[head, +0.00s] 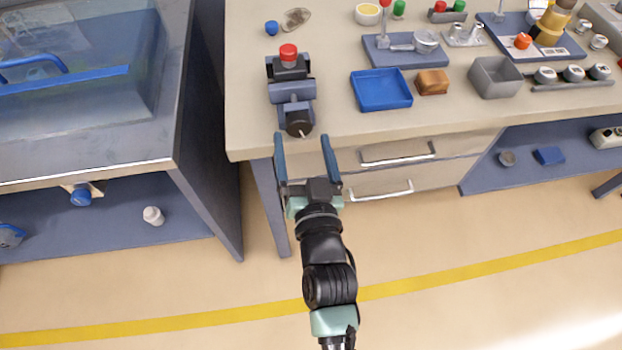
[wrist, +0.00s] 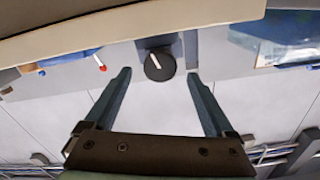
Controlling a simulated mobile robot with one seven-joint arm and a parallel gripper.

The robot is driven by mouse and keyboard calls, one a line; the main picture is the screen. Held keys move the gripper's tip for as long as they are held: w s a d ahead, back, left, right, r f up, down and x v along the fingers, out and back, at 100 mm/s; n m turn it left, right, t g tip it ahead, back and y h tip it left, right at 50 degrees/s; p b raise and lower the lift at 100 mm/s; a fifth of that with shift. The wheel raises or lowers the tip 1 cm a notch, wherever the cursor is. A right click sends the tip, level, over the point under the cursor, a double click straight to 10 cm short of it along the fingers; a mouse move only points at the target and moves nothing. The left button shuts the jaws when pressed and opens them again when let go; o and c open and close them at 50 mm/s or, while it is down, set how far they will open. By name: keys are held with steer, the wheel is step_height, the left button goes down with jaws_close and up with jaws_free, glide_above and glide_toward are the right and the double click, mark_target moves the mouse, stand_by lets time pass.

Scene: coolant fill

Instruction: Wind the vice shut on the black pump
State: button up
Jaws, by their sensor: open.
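The blue-grey vice (head: 293,92) stands at the bench's front left edge. The black pump (head: 289,72), with a red top (head: 288,51), sits upright at its jaws; I cannot tell if the jaws touch it. The vice's round dark knob (head: 299,123) faces the front, and its white mark shows in the wrist view (wrist: 159,66). My gripper (head: 302,138) is open and empty in front of the knob. In the wrist view the fingers (wrist: 158,73) point towards the knob, one to each side with gaps.
A blue tray (head: 381,90), a brown block (head: 432,82) and a grey bin (head: 495,77) stand right of the vice. A blue cap (head: 271,28) lies behind it. Drawer handles (head: 397,153) stick out below the bench top. A large cabinet (head: 90,110) stands to the left.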

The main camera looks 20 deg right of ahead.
steer(key=v, duration=0.9)
steer(key=shift+s+b, duration=0.3)
steer(key=shift+s, duration=0.05)
steer(key=shift+a, duration=0.15)
